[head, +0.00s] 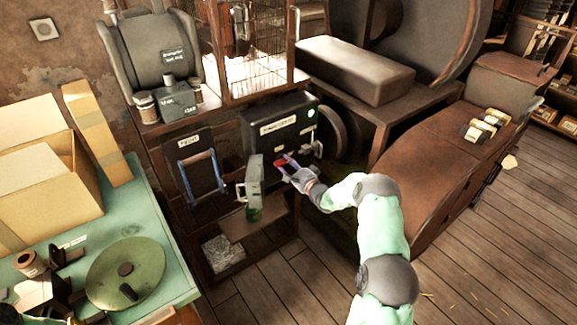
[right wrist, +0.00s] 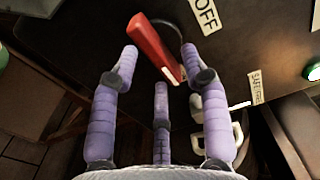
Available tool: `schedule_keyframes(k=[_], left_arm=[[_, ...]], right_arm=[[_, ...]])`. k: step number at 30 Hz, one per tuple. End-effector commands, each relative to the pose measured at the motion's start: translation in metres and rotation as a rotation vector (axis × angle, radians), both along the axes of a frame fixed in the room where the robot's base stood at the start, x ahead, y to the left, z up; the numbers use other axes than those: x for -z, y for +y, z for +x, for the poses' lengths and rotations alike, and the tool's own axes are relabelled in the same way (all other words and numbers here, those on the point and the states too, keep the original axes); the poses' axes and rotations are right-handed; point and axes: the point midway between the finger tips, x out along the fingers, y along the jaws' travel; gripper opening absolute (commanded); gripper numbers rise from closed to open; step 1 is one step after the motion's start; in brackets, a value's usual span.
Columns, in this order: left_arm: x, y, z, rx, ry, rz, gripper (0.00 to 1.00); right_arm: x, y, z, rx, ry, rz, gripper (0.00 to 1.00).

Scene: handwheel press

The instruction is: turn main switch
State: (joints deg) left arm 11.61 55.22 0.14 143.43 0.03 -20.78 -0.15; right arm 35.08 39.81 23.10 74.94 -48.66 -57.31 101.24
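The main switch is a red lever (right wrist: 155,48) on a dark panel, with an "OFF" label (right wrist: 205,16) beside its upper end in the right wrist view. In the head view the red lever (head: 280,162) shows small on the front of the dark box (head: 283,127), partly hidden by my right gripper (head: 288,166). In the right wrist view my right gripper (right wrist: 158,70) is open. Its purple fingers are spread on both sides of the lever's lower end, with one finger below it. I see no clear grip on it. My left gripper is not in view.
A grey box with a handle (head: 254,180) juts out just left of my right gripper. A wire cage (head: 258,45) stands above the dark box. A blue-handled panel (head: 195,170) is further left. A green-topped table (head: 150,215) is at lower left. Wooden floor (head: 285,280) is open in front.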

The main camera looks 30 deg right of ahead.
Motion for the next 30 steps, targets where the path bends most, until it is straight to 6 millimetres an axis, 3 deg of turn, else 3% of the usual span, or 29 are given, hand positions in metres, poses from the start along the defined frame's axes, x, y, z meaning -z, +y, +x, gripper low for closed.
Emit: schedule_keyframes(k=[11,24,30], left_arm=[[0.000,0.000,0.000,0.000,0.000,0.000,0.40],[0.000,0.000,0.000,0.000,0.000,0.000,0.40],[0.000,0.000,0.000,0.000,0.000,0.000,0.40]], right_arm=[[-0.001,-0.001,-0.009,0.000,-0.001,-0.002,0.46],[0.000,-0.008,-0.090,0.002,0.000,0.000,0.46],[0.000,-0.009,-0.113,0.001,0.000,-0.001,0.46]])
